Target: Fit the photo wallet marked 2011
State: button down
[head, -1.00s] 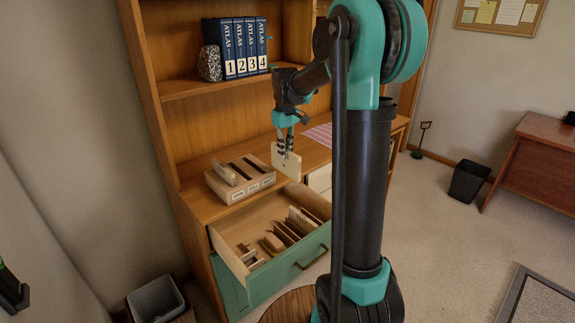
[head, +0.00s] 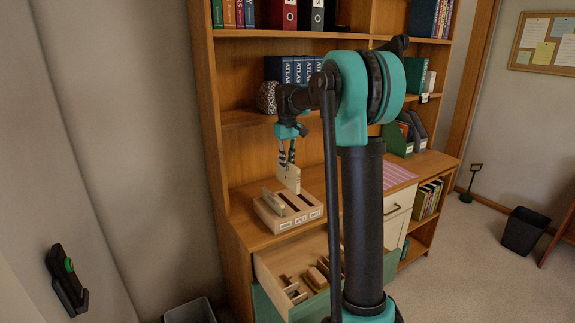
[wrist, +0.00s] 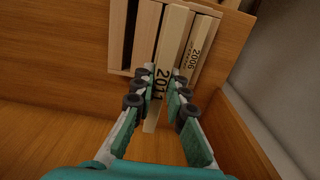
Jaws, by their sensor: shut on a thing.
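My gripper (head: 287,163) is shut on the pale photo wallet marked 2011 (head: 289,178). In the wrist view the 2011 wallet (wrist: 172,45) stands between the fingers, its number facing me. The slotted wooden block (head: 268,217) sits on the desk below, with labels along its front and dark open slots. A wallet marked 2006 (wrist: 196,52) stands in its left slot in the head view (head: 272,201). The held wallet is over the back part of the block, right of the 2006 wallet; I cannot tell whether its lower edge touches a slot.
The open drawer (head: 268,281) below the desk holds several wooden pieces. Blue atlas volumes (head: 298,69) and a speckled bookend (head: 267,97) stand on the shelf above. A pink striped sheet (head: 397,175) lies on the desk to the right.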

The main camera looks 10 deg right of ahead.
aim_at(288, 177)
jog(key=shift+f, duration=0.15)
jog(key=shift+d+f, duration=0.1)
jog(key=shift+f, duration=2.65)
jog(key=shift+f, duration=3.05)
dwell(1.3)
jog(key=c, duration=1.5)
grip_release()
jog(key=shift+o, duration=0.2)
jog(key=shift+r, duration=0.1)
